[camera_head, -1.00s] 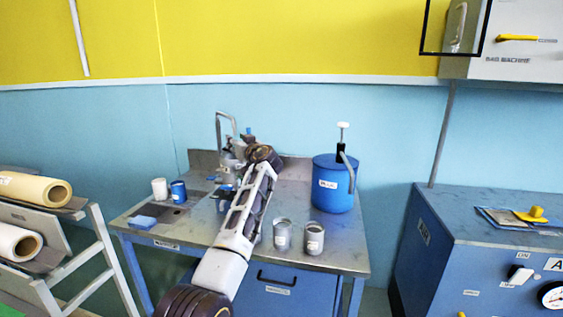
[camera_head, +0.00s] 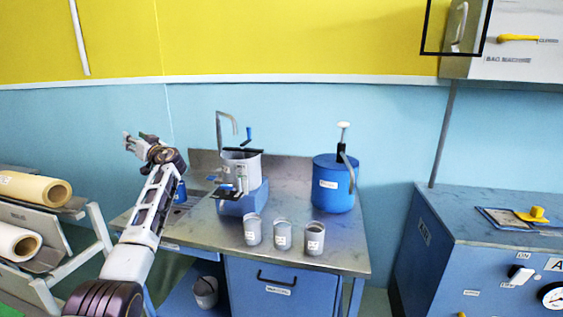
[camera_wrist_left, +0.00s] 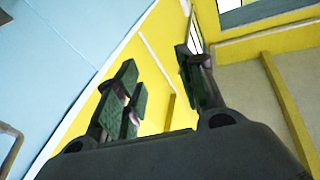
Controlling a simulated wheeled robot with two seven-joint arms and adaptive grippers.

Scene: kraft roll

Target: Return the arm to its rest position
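My left arm (camera_head: 153,210) reaches in from the lower left in the head view. My left gripper (camera_head: 129,140) is raised in front of the blue wall, at the left of the bench and above its surface. In the left wrist view the gripper (camera_wrist_left: 156,68) has its two green-padded fingers well apart, with nothing between them. The yellow and blue walls show behind the fingers. The arm hides part of the bench's left end. My right gripper is not in view.
The metal bench (camera_head: 190,233) holds a grey-and-blue mixer (camera_head: 243,185), three grey cups (camera_head: 282,235) and a blue tank (camera_head: 333,185). A roll rack (camera_head: 80,245) stands at the left. A blue machine (camera_head: 470,255) stands at the right.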

